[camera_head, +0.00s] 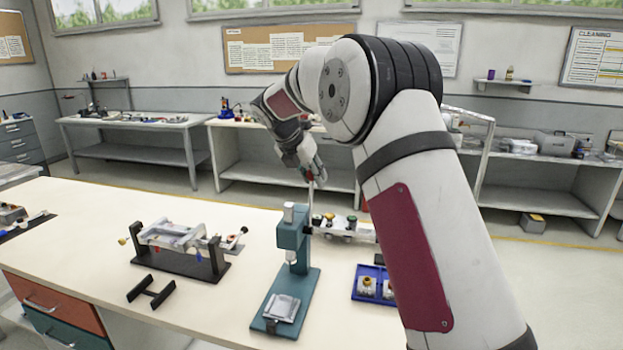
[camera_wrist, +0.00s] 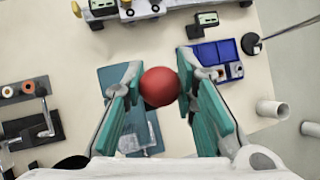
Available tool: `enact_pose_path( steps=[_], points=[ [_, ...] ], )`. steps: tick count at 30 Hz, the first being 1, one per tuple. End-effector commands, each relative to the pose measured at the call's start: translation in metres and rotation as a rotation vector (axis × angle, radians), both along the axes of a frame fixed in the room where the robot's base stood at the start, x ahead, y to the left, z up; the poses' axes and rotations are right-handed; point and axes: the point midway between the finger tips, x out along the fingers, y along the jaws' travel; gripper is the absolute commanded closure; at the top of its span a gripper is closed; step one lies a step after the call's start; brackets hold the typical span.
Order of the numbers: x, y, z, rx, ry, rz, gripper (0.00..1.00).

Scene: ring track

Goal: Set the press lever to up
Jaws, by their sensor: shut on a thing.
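The teal press (camera_head: 291,240) stands on the table with its base plate toward me. A thin lever rod (camera_head: 310,194) rises on its right side, close to upright, up to my gripper (camera_head: 311,172). In the wrist view the lever's red ball knob (camera_wrist: 159,87) sits between the teal fingers of my gripper (camera_wrist: 158,86), which is shut on it. The press base (camera_wrist: 112,80) shows below the knob.
A black and grey fixture (camera_head: 180,246) stands left of the press, with a small black bracket (camera_head: 151,291) before it. A blue tray (camera_head: 371,270) with small parts lies to the right. A rail with coloured parts (camera_head: 343,226) is behind the press. My arm hides the table's right side.

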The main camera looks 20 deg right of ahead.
Motion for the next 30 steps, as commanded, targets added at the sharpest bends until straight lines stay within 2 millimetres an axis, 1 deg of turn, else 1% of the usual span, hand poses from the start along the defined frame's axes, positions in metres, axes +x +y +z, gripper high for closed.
enact_pose_path(
  steps=[1, 8, 9, 12, 20, 23, 26, 30],
  points=[
    [0.002, -0.002, 0.001, -0.003, -0.006, 0.000, 1.00],
    [0.002, -0.003, 0.001, -0.004, -0.007, 0.001, 1.00],
    [0.002, -0.003, 0.002, -0.004, -0.007, 0.001, 0.72],
    [0.002, -0.003, 0.001, -0.004, -0.007, 0.000, 0.53],
    [0.001, -0.001, 0.001, -0.002, -0.004, 0.000, 0.53],
    [0.000, 0.001, 0.004, -0.002, -0.005, 0.001, 0.53],
    [-0.002, 0.006, 0.012, -0.002, -0.005, 0.001, 0.53],
    [-0.008, 0.019, 0.033, -0.002, -0.007, 0.004, 0.53]
  ],
)
